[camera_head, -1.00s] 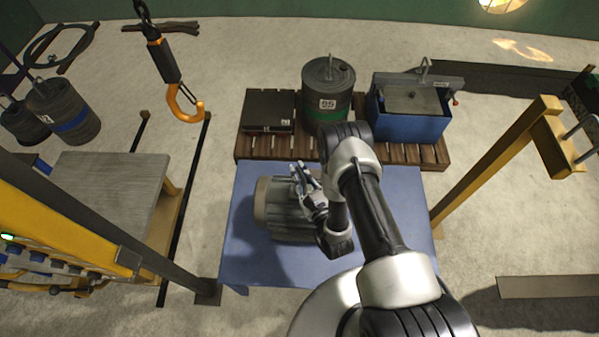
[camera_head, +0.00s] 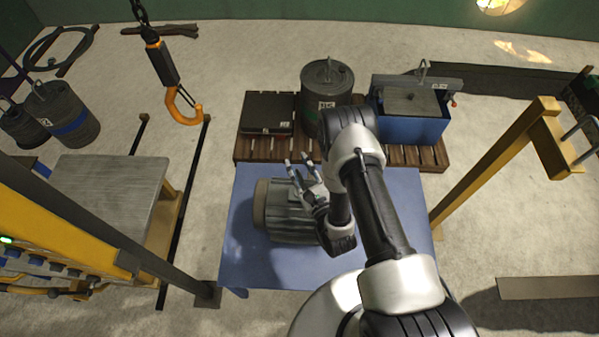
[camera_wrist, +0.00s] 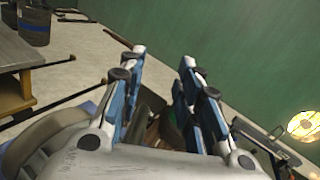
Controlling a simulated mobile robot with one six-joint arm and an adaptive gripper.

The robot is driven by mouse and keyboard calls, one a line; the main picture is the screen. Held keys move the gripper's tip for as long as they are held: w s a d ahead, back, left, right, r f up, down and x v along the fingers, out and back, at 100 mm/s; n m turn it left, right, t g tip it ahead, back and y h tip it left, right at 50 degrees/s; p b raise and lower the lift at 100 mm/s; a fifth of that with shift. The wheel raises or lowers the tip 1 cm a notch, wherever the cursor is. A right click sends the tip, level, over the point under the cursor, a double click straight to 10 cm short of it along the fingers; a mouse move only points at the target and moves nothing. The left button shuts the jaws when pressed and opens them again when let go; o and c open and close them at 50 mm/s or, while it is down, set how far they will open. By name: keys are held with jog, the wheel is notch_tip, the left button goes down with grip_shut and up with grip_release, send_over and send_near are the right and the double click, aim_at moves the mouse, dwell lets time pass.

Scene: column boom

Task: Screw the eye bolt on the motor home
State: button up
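The grey ribbed motor (camera_head: 284,222) lies on its side on the blue table (camera_head: 385,195), with a tan end facing left. My gripper (camera_head: 297,163) is above the motor's upper right side, with its fingers spread apart and pointing to the far side. In the wrist view my gripper (camera_wrist: 162,62) shows two blue and black fingers with a gap between them, and I see nothing held there. I cannot make out the eye bolt in either view. The motor's top is partly hidden behind my gripper and arm.
An orange hook (camera_head: 184,105) hangs at the upper left. Behind the table, a wooden pallet (camera_head: 432,157) bears a black case (camera_head: 267,112), a dark drum (camera_head: 327,88) and a blue box (camera_head: 408,128). A yellow post (camera_head: 487,165) stands right. A grey bench (camera_head: 108,200) stands left.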

notch_tip(320, 180, up, 6)
jog(key=shift+f, duration=0.25)
